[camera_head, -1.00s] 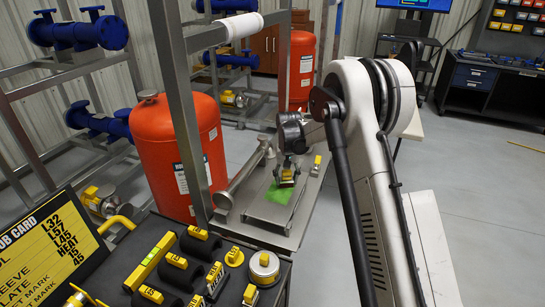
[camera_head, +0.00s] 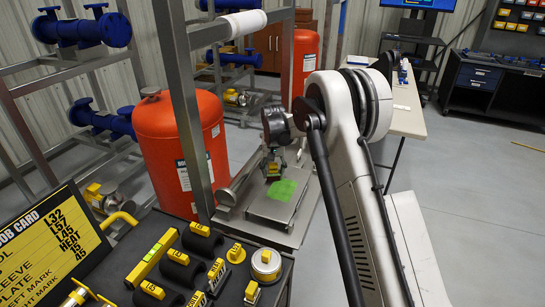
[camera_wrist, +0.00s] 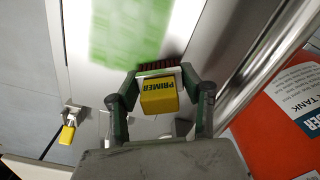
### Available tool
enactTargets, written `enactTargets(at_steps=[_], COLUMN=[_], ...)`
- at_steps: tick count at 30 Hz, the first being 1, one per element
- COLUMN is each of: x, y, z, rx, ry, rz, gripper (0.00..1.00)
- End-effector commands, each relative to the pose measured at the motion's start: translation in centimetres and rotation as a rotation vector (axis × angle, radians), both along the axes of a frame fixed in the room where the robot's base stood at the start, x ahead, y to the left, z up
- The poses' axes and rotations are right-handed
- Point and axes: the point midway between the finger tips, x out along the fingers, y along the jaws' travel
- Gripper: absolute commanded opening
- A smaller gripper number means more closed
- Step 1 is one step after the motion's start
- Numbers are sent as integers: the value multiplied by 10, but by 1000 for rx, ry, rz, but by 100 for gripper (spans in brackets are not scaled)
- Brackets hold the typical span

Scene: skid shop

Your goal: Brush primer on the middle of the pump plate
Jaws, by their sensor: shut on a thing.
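My gripper (camera_head: 272,160) is shut on the yellow primer brush (camera_wrist: 158,96), labelled PRIMER, with dark red bristles (camera_wrist: 160,64) beyond its head. The pump plate (camera_head: 270,210) is a flat grey metal plate on the skid. A bright green patch (camera_head: 284,190) lies on the plate. In the wrist view, the patch (camera_wrist: 128,30) is streaky, and the bristles are beside its lower right edge. In the head view the brush is at the patch's far left corner. I cannot tell whether the bristles touch the plate.
An orange tank (camera_head: 178,150) and a steel frame post (camera_head: 185,100) stand left of the plate. A pipe (camera_head: 240,180) runs along the plate's left side. A dark bench with sleeves and yellow-labelled parts (camera_head: 200,240) is in front. Open floor lies to the right.

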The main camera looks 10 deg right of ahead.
Motion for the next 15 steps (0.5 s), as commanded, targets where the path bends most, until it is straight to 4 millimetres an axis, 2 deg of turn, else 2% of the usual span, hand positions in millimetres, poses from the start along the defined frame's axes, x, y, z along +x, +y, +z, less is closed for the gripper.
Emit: enactTargets(at_steps=[2,15], x=[-1,-1], y=[-1,-2], z=[21,60], rx=[0,0], ry=[0,0], rz=[-1,-2], gripper=[16,16])
